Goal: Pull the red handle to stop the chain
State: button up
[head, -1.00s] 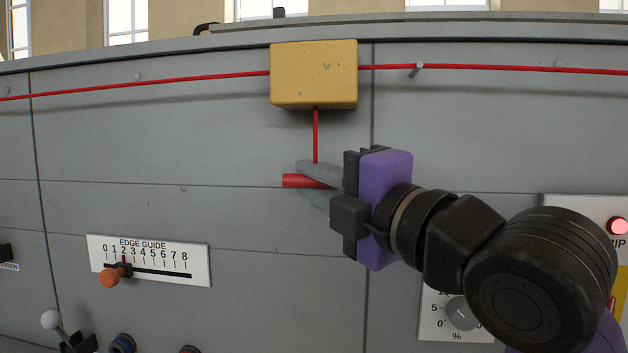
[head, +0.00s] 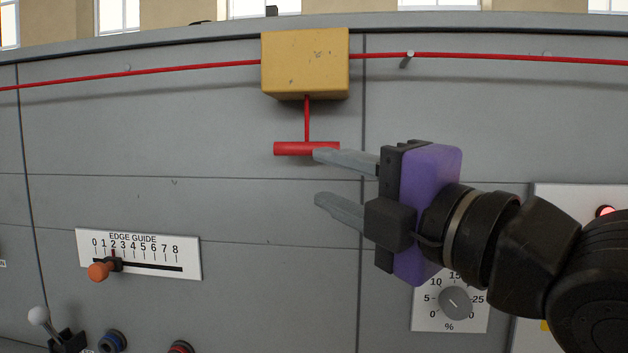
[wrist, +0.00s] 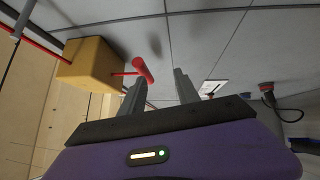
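The red T-shaped handle (head: 292,149) hangs on a short red cord under the yellow box (head: 305,62) in the head view. The handle also shows in the wrist view (wrist: 144,70), just beyond the tip of one finger. My gripper (head: 318,177) is open and empty, to the lower right of the handle. Its upper finger overlaps the handle's right end in the head view; I cannot tell whether they touch. The handle is not between the fingers. No chain can be made out.
A red line (head: 480,58) runs across the grey panel (head: 200,200) through the yellow box. Below are the edge guide scale (head: 150,254) with an orange knob, a grey lever (head: 45,322), and a percent dial (head: 455,303). The panel left of the handle is clear.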

jog(key=shift+v, duration=1.25)
